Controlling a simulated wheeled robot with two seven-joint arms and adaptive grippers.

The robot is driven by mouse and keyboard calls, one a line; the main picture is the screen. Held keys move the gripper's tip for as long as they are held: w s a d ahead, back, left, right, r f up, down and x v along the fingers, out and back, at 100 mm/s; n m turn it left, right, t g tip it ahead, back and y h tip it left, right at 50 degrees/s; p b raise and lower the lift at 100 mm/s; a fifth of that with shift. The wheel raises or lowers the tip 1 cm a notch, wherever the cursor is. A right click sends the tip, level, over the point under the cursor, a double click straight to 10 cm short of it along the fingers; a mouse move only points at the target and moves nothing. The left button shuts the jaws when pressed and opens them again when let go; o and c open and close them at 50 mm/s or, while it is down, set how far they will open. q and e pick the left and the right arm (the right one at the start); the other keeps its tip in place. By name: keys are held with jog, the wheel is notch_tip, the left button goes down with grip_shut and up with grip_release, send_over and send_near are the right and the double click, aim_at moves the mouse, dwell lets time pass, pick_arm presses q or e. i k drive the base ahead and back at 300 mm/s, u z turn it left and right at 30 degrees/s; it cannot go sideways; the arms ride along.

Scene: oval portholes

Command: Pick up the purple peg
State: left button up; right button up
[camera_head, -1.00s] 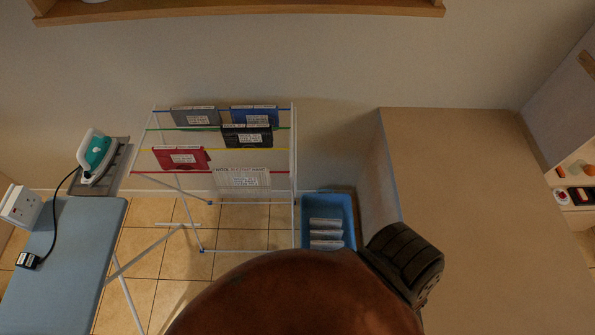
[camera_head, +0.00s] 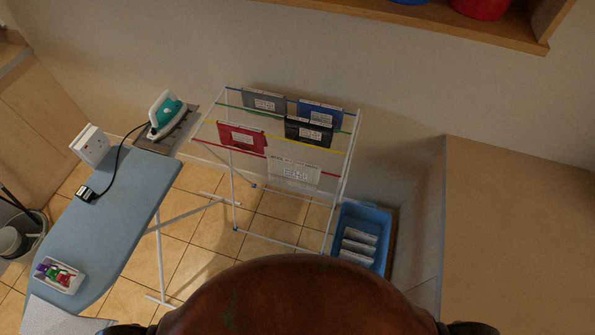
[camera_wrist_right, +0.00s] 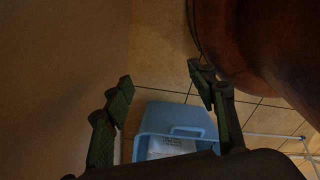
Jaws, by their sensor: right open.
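A purple peg (camera_head: 41,268) appears in a small white tray on the ironing board, at the lower left of the head view. Green and red pegs (camera_head: 63,277) lie beside it in the same tray (camera_head: 64,289). They are small, so their exact shapes are hard to tell. My right gripper (camera_wrist_right: 160,80) shows in the right wrist view with its two fingers apart and nothing between them. It is far from the tray, above the floor near a blue crate. My left gripper is not in view.
A drying rack (camera_head: 345,185) with several hung cases stands in the middle. The blue crate (camera_head: 376,220) is on the floor beside a tall cabinet (camera_head: 520,230). A bucket (camera_head: 38,225) stands at left.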

aim_at(43, 268)
jog(key=u, duration=2.8)
jog(key=i, duration=0.15)
jog(key=u, duration=1.4)
jog(key=i, duration=1.15)
jog(key=z, duration=2)
